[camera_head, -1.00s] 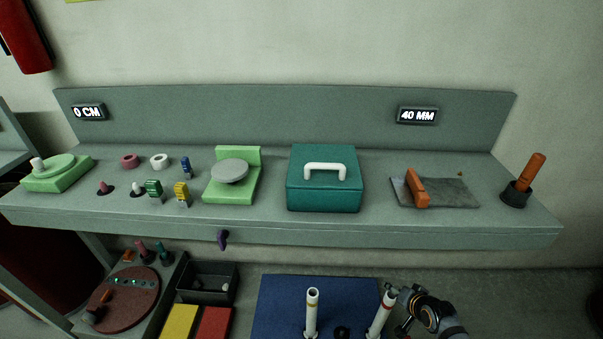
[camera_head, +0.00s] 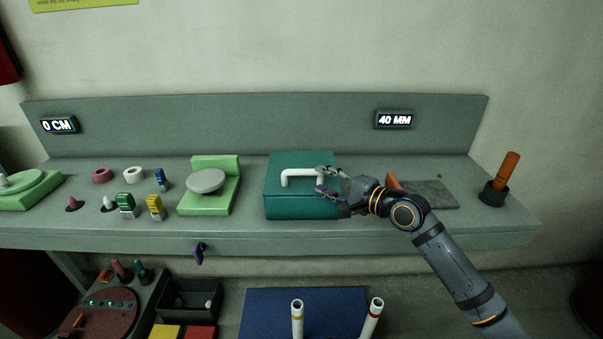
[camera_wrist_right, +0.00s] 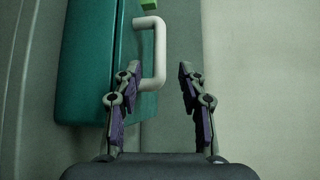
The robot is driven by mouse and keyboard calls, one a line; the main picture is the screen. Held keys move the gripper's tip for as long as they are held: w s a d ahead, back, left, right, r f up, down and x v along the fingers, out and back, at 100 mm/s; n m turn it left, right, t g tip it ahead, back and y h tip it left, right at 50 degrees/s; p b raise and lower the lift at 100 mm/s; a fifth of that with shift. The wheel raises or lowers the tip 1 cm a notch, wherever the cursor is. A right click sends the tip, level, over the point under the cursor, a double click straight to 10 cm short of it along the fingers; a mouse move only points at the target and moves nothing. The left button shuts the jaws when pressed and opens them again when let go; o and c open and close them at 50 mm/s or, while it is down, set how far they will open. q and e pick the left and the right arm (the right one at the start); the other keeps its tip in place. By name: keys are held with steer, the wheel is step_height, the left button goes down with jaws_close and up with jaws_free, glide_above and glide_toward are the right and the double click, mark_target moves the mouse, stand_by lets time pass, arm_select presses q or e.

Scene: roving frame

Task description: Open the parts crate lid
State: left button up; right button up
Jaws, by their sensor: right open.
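The teal parts crate (camera_head: 290,205) stands on the bench with its lid (camera_head: 285,160) closed. A white U-shaped handle (camera_head: 297,172) is on the lid. My right gripper (camera_head: 326,182) is open at the right end of the handle. In the right wrist view the handle (camera_wrist_right: 160,50) lies ahead of and partly between the open fingers (camera_wrist_right: 160,76), nearer the left finger. That finger covers part of the handle's near leg; I cannot tell whether they touch. The crate also shows at the left of that view (camera_wrist_right: 85,70). My left gripper is out of view.
A green stand with a grey disc (camera_head: 207,182) is left of the crate. A grey mat (camera_head: 435,194) and an orange-handled tool in a dark holder (camera_head: 499,180) are to the right. Two white posts (camera_head: 297,318) rise below the bench front. Small parts crowd the bench's left.

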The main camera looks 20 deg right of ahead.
mark_target(305, 174)
steer(key=p+x, duration=0.1)
steer(key=x, duration=0.7)
steer(key=shift+w+a, duration=0.2)
jaws_close()
